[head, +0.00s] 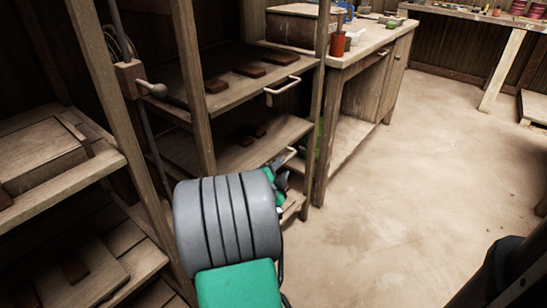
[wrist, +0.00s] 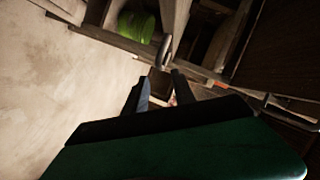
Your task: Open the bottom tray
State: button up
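The wooden press rack has trays stacked one above another. The upper tray (head: 235,92) carries dark tiles and has a pale bar handle (head: 282,90). A lower tray (head: 230,150) also holds dark tiles, and its pale handle (head: 286,157) shows just above my gripper. The bottom tray (head: 293,204) shows only as a front edge; my arm hides the rest. My gripper (head: 282,181) is at the rack's front, low down. In the wrist view, the fingers of my gripper (wrist: 160,80) are apart. A grey handle (wrist: 163,51) lies just beyond the fingertips; which tray it belongs to is unclear.
A rack post (head: 318,100) and a wooden workbench (head: 365,60) stand right of the trays. A green object (wrist: 136,26) sits low behind the post. The floor (head: 420,150) at right is clear.

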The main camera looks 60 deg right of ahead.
aim_at(287, 160)
jog(key=shift+w+d, duration=0.15)
jog(key=shift+d, duration=0.05)
jog(key=b+x, duration=0.1)
jog(key=x, duration=0.6)
jog(key=shift+d+f+b, duration=0.15)
jog(key=shift+d+b, duration=0.1)
jog(key=shift+b, duration=0.1)
grip_shut()
dwell(0.8)
